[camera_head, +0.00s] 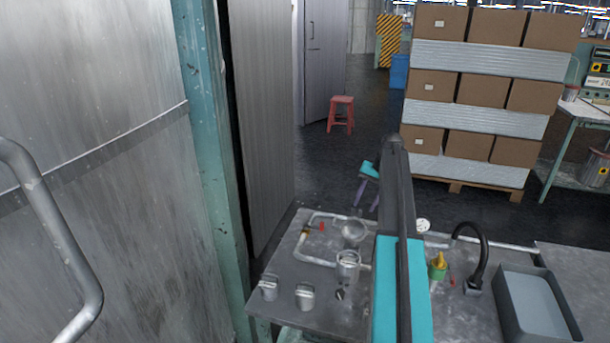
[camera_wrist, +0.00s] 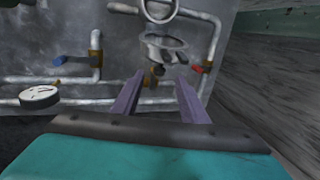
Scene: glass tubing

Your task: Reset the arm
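My arm (camera_head: 403,270) rises in teal and dark grey in front of the workbench in the head view. My gripper (camera_head: 366,208) shows partly behind the arm, with purple fingers pointing down above the bench's far side. In the wrist view my gripper (camera_wrist: 160,77) has its two fingers apart, with nothing visible held between them. A blue-handled valve (camera_wrist: 72,61) and a round white gauge (camera_wrist: 38,96) are on the left.
A metal door (camera_head: 90,180) stands close at left. Stacked boxes (camera_head: 480,90) stand behind.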

